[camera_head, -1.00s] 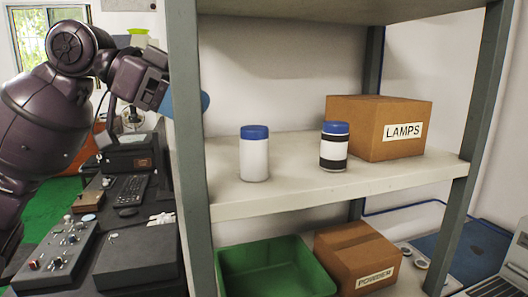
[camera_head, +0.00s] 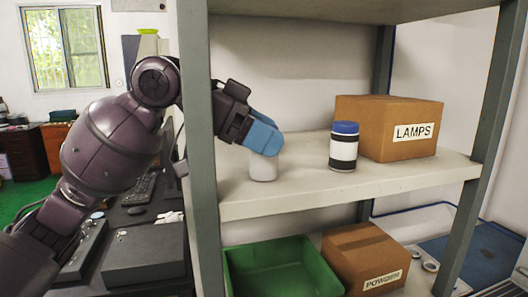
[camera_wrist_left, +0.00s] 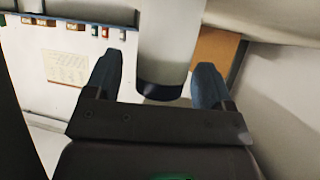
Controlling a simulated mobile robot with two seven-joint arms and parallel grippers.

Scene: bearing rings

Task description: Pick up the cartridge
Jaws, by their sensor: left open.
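A plain white cylinder (camera_head: 263,168) stands upright on the middle shelf; in the head view my left gripper (camera_head: 266,140) hides its blue lid. A second white cylinder (camera_head: 343,148), with black bands and a blue lid, stands to its right, clear of the gripper. Which of them is the cartridge is not marked. My left gripper's blue fingers are open at the top of the plain cylinder. In the left wrist view the fingers (camera_wrist_left: 157,80) are spread on either side of a pale cylinder (camera_wrist_left: 168,40) with a dark blue end, with gaps showing. My right gripper is not seen.
The grey shelf post (camera_head: 200,150) stands in front of my left arm. A cardboard box labelled LAMPS (camera_head: 388,128) is at the shelf's right. Below are a green bin (camera_head: 283,270) and a POWDER box (camera_head: 362,258). The upper shelf (camera_head: 330,8) limits height.

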